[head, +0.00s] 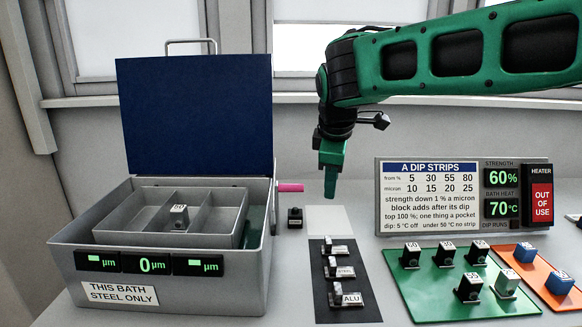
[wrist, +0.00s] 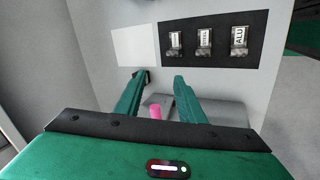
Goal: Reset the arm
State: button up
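My green arm reaches in from the upper right in the head view. My gripper (head: 330,190) hangs pointing down, above the bench and close to a blank white pad. In the wrist view my gripper (wrist: 160,78) shows two green fingers spread apart with nothing between the tips. A pink handle (wrist: 155,111) shows beyond and between the fingers there. In the head view the pink handle (head: 290,187) sticks out from the right side of the grey bath box, left of my gripper and apart from it.
The open grey bath box (head: 160,296), with a blue lid (head: 195,115), holds a divided tray with one block in it. A black mat (head: 322,300) bears several labelled pieces. A green mat (head: 425,300) and an orange mat (head: 530,275) hold blocks. A sign (head: 430,232) stands behind.

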jog(key=s+d+f+m+g, duration=0.1)
jog(key=s+d+f+m, duration=0.2)
jog(key=d, duration=0.5)
jog(key=s+d+f+m+g, duration=0.1)
jog(key=s+d+m, duration=0.35)
jog(key=d, duration=0.35)
jog(key=s+d+f+m+g, duration=0.1)
jog(key=s+d+f+m, duration=0.15)
jog(key=s+d, duration=0.35)
jog(key=s+d+f+m, duration=0.3)
jog(key=s, duration=0.4)
jog(key=s+d+f+m+g, duration=0.1)
jog(key=s+d+f+m, duration=0.1)
jog(key=s, duration=0.5)
jog(key=s+d+f+m+g, duration=0.1)
jog(key=s+d+f+m, duration=0.2)
jog(key=s+m, duration=0.3)
jog(key=shift+s+d+f+y, duration=0.3)
jog(key=shift+s+d+y, duration=0.15)
jog(key=shift+s, duration=0.5)
jog(key=shift+w+f, duration=0.25)
jog(key=shift+w, duration=0.4)
